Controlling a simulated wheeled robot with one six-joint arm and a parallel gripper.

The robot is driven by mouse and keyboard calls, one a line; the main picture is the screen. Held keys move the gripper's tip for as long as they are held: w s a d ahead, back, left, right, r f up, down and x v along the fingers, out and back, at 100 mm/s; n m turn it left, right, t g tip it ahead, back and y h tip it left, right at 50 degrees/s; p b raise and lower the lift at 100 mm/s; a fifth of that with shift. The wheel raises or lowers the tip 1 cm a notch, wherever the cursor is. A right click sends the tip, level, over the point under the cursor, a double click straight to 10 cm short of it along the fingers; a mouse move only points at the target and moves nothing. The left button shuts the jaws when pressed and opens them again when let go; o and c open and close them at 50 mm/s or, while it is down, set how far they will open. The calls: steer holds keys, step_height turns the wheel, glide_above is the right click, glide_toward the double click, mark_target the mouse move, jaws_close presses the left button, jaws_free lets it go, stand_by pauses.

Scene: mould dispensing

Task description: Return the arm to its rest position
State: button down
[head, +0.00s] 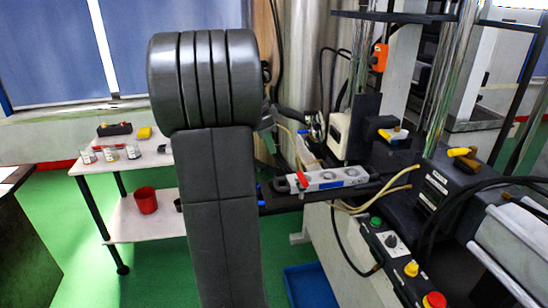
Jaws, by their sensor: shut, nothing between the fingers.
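My own arm (218,170) stands upright in the middle of the head view, with a broad ribbed dark grey joint at its top and a straight link below. My gripper is not visible in this view. The arm hides part of what lies behind it. A mould (329,179), light grey with round cavities and red and blue marks, rests on a dark shelf of the machine, right of my arm and apart from it in the picture.
The dispensing machine (440,190), with hoses and buttons, fills the right. A blue bin (310,287) sits on the green floor.

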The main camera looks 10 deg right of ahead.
steer(key=shift+v, duration=0.8)
